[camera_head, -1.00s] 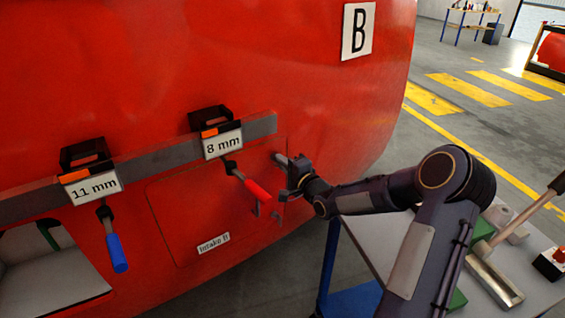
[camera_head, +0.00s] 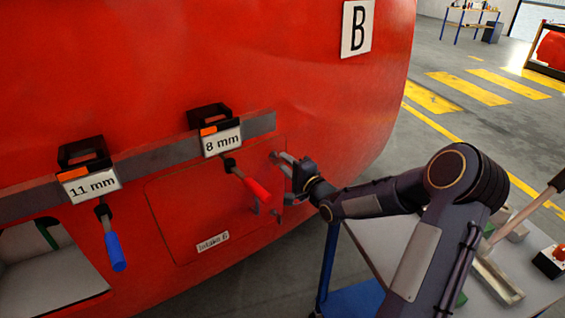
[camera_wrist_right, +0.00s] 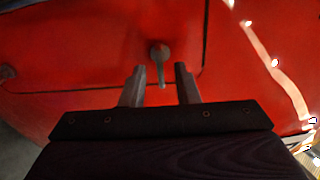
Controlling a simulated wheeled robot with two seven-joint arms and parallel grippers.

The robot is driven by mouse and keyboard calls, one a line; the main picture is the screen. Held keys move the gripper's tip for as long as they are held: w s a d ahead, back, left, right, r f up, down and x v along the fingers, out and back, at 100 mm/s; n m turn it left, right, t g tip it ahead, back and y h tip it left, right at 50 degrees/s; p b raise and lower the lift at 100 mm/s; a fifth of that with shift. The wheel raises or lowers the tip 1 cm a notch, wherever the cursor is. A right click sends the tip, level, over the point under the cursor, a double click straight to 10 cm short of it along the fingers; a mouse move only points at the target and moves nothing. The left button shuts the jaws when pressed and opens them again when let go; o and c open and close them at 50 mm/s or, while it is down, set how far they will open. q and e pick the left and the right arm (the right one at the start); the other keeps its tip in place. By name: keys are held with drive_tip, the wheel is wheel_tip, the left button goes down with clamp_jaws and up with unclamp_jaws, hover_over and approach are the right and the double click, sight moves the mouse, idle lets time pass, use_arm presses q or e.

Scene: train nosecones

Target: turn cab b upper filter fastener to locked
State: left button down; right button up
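The upper filter fastener (camera_head: 275,156) sits at the upper right corner of the Intake panel (camera_head: 185,215) on the red cab marked B. In the right wrist view this fastener (camera_wrist_right: 160,52) is a grey knob with a short lever pointing toward my gripper, across the panel edge. My right gripper (camera_head: 288,176) is at the panel's right edge. Its fingers (camera_wrist_right: 159,88) are apart, with the lever's end in the gap between them; I see space on both sides and no clear contact. My left gripper is out of view.
A red-handled tool (camera_head: 256,188) hangs under the 8 mm label (camera_head: 222,140), close left of my gripper. A blue-handled tool (camera_head: 115,252) hangs under the 11 mm label (camera_head: 90,186). A trolley table (camera_head: 385,245) stands at the lower right.

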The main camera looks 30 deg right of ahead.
drive_tip(key=s, duration=0.5)
drive_tip(key=shift+s+d, duration=0.15)
drive_tip(key=shift+s, duration=0.1)
drive_tip(key=s+a+n+g+y, duration=0.1)
drive_tip(key=s+a+n+g, duration=0.3)
drive_tip(key=s, duration=0.6)
drive_tip(key=s+a+n+g+p, duration=0.1)
drive_tip(key=s+a+n+g, duration=0.3)
drive_tip(key=s+a+n, duration=0.2)
drive_tip(key=s+a+r+n+g+y, duration=0.1)
drive_tip(key=s+a+n+g, duration=0.3)
drive_tip(key=s+a, duration=0.4)
drive_tip(key=s+n, duration=0.1)
drive_tip(key=s, duration=0.5)
drive_tip(key=shift+n+y, duration=0.3)
drive_tip(key=shift+n, duration=0.1)
